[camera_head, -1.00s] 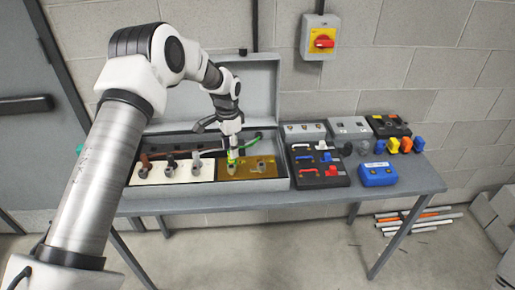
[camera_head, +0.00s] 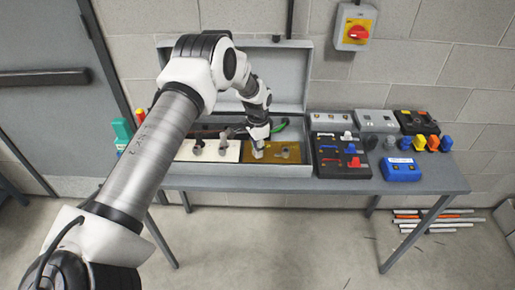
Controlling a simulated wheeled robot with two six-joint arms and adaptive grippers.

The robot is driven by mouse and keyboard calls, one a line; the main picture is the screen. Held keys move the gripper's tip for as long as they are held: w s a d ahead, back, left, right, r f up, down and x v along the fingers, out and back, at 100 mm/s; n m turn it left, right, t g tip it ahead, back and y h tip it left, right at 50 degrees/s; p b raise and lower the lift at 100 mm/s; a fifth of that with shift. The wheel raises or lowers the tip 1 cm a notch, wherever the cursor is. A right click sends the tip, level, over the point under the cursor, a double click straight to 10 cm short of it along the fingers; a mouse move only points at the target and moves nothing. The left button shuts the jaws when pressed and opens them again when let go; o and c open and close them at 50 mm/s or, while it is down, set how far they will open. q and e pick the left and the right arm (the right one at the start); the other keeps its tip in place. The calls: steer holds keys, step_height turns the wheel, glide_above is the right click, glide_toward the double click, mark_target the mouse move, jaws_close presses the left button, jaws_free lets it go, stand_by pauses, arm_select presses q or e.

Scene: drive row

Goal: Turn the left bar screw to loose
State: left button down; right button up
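The brass bar (camera_head: 271,154) lies in the right part of an open grey box (camera_head: 238,170) on the bench. A screw (camera_head: 285,153) shows toward its right end. My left gripper (camera_head: 257,149) points down over the left end of the bar, and its tips seem to be at or just above the bar. The arm and gripper cover the left bar screw, so its setting is hidden. The fingers are too small and blurred to tell whether they are open or shut. A green wire (camera_head: 280,125) lies behind the gripper. My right gripper is out of view.
Left of the bar is a white panel (camera_head: 232,153) with dark terminals, partly behind my arm. Right of the box stand a black case (camera_head: 340,163), a blue box (camera_head: 401,170) and grey boxes (camera_head: 376,120). The box's raised lid (camera_head: 287,70) stands behind.

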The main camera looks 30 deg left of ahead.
arm_select(q)
steer(key=c, duration=1.1)
jaws_free()
steer(key=shift+w+a, duration=0.1)
steer(key=shift+a, duration=0.1)
steer(key=shift+c, duration=0.2)
steer(key=shift+a+f, duration=0.15)
steer(key=shift+a, duration=0.15)
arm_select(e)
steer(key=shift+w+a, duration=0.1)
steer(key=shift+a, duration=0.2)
arm_select(q)
steer(key=shift+d, duration=0.15)
steer(key=shift+r, duration=0.25)
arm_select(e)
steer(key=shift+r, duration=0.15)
arm_select(q)
steer(key=shift+r+p, duration=0.55)
steer(key=shift+r, duration=0.1)
step_height(320, 180, up, 7)
steer(key=p, duration=0.4)
steer(key=shift+r, duration=0.2)
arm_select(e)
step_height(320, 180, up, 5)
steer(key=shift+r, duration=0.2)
